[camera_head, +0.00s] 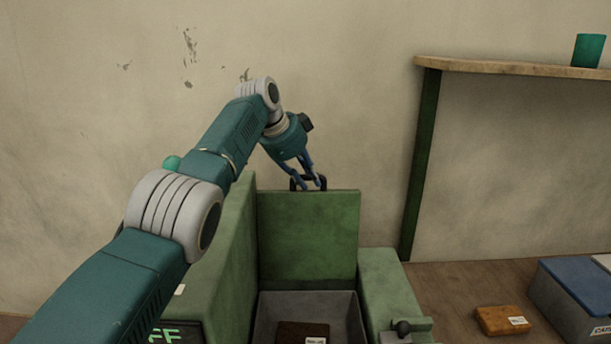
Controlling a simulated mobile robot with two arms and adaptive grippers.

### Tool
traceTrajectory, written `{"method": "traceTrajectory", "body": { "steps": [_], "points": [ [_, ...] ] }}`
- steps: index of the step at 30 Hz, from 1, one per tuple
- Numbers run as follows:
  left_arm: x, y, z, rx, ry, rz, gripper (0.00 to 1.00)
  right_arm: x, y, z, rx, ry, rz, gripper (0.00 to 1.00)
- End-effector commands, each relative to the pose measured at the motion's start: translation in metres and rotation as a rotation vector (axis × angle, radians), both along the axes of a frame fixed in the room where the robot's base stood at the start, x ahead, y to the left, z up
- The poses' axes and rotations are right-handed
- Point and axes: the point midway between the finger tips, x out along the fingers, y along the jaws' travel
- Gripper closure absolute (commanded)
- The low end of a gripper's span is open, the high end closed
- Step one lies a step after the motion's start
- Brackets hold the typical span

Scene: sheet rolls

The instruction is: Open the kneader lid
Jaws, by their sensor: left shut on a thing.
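The kneader (392,290) is a green box-shaped machine at the bottom centre. Its green lid (308,238) stands upright at the back of the opening, with a dark handle (293,184) on its top edge. My left gripper (313,184) is shut on that handle. Inside the opening is a grey bin (343,308) with a dark brown labelled block (300,332) in it. My right gripper is not in view.
A brown labelled block (501,320) lies on the wooden surface (450,285) at the right, beside a grey container with a blue top (581,282). A shelf (510,70) with a teal cup (588,50) stands behind. A dark knob (402,328) sticks up at the kneader's front right.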

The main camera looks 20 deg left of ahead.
Motion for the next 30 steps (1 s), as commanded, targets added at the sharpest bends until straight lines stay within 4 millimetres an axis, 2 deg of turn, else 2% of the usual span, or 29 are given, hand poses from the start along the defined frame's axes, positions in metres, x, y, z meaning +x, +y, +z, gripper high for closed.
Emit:
{"method": "traceTrajectory", "body": {
  "steps": [1, 8, 9, 12, 25, 30],
  "points": [
    [-0.001, -0.006, -0.005, -0.009, 0.009, -0.004, 1.0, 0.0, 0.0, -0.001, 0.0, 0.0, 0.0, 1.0],
    [-0.001, -0.007, -0.006, -0.009, 0.011, -0.005, 1.0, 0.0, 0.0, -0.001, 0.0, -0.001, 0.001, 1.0],
    [-0.001, -0.007, -0.006, -0.009, 0.012, -0.005, 0.75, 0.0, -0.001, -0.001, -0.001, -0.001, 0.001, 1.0],
    [-0.001, -0.007, -0.006, -0.009, 0.012, -0.005, 0.59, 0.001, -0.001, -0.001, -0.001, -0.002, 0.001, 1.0],
    [-0.001, -0.003, -0.004, -0.004, 0.007, -0.003, 0.59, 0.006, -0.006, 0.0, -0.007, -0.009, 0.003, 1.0],
    [-0.004, 0.0, 0.004, -0.004, 0.004, -0.003, 0.59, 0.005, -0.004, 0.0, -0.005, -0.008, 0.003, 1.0]
  ]
}}
